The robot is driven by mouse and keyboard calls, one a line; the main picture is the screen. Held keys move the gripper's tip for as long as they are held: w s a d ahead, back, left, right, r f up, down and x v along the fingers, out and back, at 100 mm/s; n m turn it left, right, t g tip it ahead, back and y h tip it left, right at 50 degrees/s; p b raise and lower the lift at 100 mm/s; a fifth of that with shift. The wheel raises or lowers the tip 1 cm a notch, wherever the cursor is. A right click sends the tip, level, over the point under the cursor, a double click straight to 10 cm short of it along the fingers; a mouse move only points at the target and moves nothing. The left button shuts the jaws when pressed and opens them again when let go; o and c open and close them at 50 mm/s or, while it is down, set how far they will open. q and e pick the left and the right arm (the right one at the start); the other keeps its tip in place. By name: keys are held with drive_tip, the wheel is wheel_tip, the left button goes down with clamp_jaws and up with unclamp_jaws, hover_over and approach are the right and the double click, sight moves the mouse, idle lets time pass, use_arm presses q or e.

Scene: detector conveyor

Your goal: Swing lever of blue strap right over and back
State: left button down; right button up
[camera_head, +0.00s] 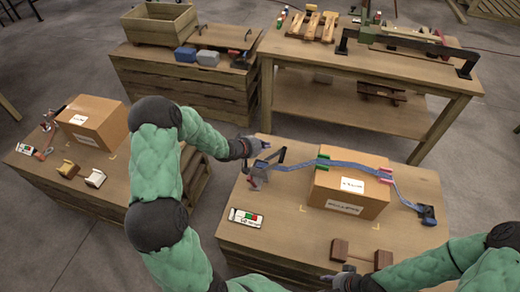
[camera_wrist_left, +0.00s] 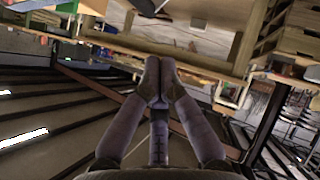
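A blue strap (camera_head: 345,163) runs over a cardboard box (camera_head: 336,203) on the right-hand wooden bench. Its left end meets a grey and black ratchet with a lever (camera_head: 260,174) at the bench's left edge. Its right end meets a dark buckle (camera_head: 427,215). My left gripper (camera_head: 250,147) is just above and behind the ratchet; I cannot tell whether it touches the lever. In the left wrist view its fingers (camera_wrist_left: 158,82) meet at the tips, with nothing visible between them. My right gripper (camera_head: 345,281) is low at the bench's front; its fingers are unclear.
Green (camera_head: 323,162) and pink (camera_head: 385,175) corner guards sit under the strap. A small control box (camera_head: 246,218) and brown wooden blocks (camera_head: 361,256) lie on the bench. Another bench with a box (camera_head: 93,122) stands left. A worktable (camera_head: 370,67) stands behind.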

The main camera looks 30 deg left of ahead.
sight(282, 150)
use_arm(q)
drive_tip(key=shift+w+d+f+b, duration=0.55)
drive_tip(key=shift+w+f, duration=0.05)
drive_tip(key=shift+f, duration=0.25)
drive_tip(key=shift+w+d+f+b, duration=0.5)
drive_tip(key=shift+w+f+b, duration=0.05)
drive_tip(key=shift+f, duration=0.35)
drive_tip(key=shift+w+d+f+b, duration=0.55)
drive_tip(key=shift+w+f, duration=0.05)
drive_tip(key=shift+f, duration=0.25)
use_arm(e)
drive_tip(key=shift+f, duration=1.9)
